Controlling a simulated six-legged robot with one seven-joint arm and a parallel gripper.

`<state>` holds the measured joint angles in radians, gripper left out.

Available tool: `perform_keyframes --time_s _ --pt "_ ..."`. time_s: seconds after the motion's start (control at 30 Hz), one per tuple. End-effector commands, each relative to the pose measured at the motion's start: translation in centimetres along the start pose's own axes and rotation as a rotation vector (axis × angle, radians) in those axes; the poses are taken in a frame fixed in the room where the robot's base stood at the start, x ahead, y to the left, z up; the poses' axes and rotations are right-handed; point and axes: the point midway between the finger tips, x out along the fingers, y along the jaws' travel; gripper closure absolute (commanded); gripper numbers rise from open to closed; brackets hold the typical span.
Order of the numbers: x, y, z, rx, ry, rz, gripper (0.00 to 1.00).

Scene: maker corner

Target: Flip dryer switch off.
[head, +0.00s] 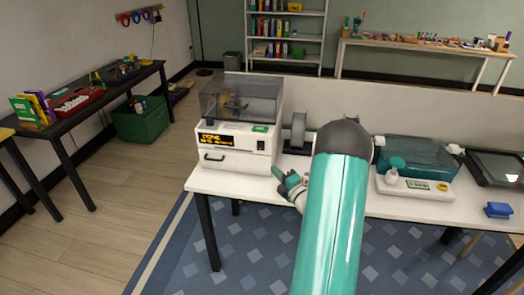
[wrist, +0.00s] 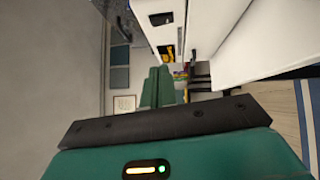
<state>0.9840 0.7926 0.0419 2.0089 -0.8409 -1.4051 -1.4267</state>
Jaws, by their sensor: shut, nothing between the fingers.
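A white machine (head: 235,150) with a smoky clear lid stands at the left end of the white table; it looks like the dryer, though I read no name on it. Its orange display appears to read "DONE", with a second line I cannot read. A small dark control at the right of its front may be the switch; its position is too small to tell. My gripper (head: 281,178) is shut and empty, just in front of the machine's lower right corner, apparently apart from it. In the wrist view the shut fingers (wrist: 158,78) point alongside the white machine (wrist: 165,25).
The white table (head: 340,200) also holds a grey spool (head: 298,130), a teal-lidded box (head: 415,155), a white unit (head: 415,187) with a teal knob, and a blue block (head: 498,210). A black side table (head: 75,115) stands left. Floor between is clear.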

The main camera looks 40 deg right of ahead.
Motion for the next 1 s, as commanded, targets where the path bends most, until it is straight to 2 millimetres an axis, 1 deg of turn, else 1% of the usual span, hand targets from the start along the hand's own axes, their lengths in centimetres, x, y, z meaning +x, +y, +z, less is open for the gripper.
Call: perform_keyframes --time_s 0.17,0.53,0.6,0.7,0.83,1.0 --pt "2.6 0.0 -0.2 0.001 0.003 0.002 1.0" --pt "10.2 0.0 -0.4 0.002 0.004 0.002 1.0" --pt "11.0 0.0 0.7 0.001 0.001 0.002 1.0" --pt "12.0 0.0 1.6 0.002 0.002 0.001 1.0" --pt "12.7 0.0 2.3 0.001 0.003 0.001 1.0" --pt "12.9 0.0 2.5 0.001 0.003 0.0 1.0"
